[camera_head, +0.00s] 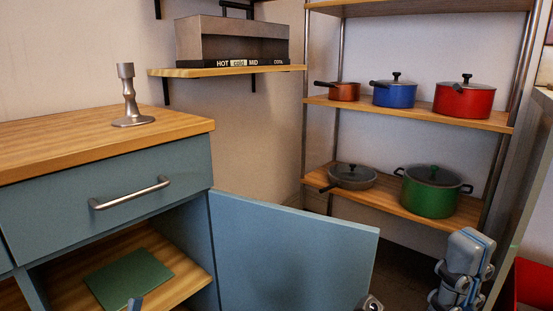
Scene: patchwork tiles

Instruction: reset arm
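My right gripper (465,262) shows at the lower right, grey-blue with dark joints. It points upward in front of the lower rack shelf, and it appears to touch nothing. Its fingers overlap from this angle, so I cannot tell whether it is open or shut. A small blue-grey tip (135,304) shows at the bottom edge on the left, in front of the cabinet. It may be part of my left gripper, but too little shows to tell its state.
A blue cabinet door (290,252) stands open in the lower middle. A green board (129,278) lies inside the cabinet. A candlestick (131,98) stands on the wooden counter (60,138). Several pots, including a green pot (432,191), stand on the rack behind.

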